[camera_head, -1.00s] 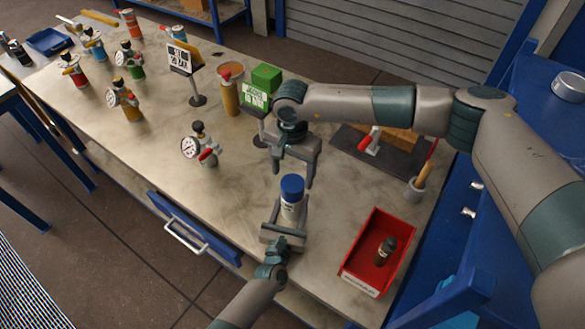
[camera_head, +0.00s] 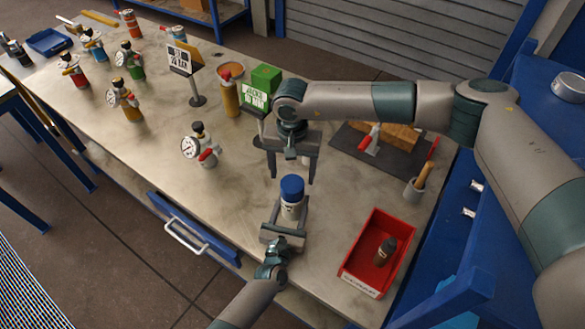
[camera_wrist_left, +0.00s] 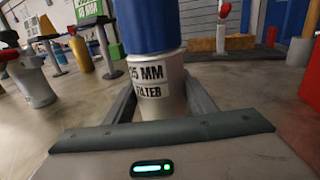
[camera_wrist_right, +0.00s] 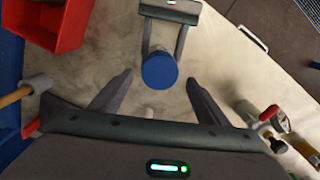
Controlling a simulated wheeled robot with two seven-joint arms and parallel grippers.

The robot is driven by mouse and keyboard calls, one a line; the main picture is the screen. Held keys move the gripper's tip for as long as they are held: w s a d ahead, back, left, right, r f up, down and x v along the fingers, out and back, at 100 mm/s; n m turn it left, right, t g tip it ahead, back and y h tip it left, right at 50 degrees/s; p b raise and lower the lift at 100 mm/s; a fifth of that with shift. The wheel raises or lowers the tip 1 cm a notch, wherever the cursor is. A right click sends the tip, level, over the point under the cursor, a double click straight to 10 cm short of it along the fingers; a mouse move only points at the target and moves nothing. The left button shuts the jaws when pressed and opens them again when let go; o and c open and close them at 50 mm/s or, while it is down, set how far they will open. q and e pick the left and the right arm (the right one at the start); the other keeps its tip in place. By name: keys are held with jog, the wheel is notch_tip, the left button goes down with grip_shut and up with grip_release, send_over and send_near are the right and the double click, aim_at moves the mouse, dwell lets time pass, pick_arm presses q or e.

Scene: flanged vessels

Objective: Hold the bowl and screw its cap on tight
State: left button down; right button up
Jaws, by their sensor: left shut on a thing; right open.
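The bowl (camera_head: 291,210) is a small white cylinder with a "25 MM FILTER" label; it also shows in the left wrist view (camera_wrist_left: 153,88). It stands upright in my left gripper (camera_head: 288,217), which is shut on it from the near side. The blue cap (camera_head: 292,187) sits on top of the bowl and shows from above in the right wrist view (camera_wrist_right: 159,70). I cannot tell how tight it is. My right gripper (camera_head: 292,174) is open and empty, above and apart from the cap. In the right wrist view, the cap appears between its fingers (camera_wrist_right: 159,80).
A red tray (camera_head: 350,262) holding a dark bottle (camera_head: 386,250) is at the right. A gauge unit (camera_head: 200,146) stands to the left. The table's front left is clear.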

aim_at(293, 184)
jog(key=shift+f, duration=3.45)
jog(key=c, duration=1.1)
jog(key=m, duration=0.5)
jog(key=shift+c, duration=0.2)
jog(key=m, duration=0.4)
jog(key=shift+m, duration=0.4)
jog(key=o, duration=1.1)
jog(key=shift+o, duration=0.2)
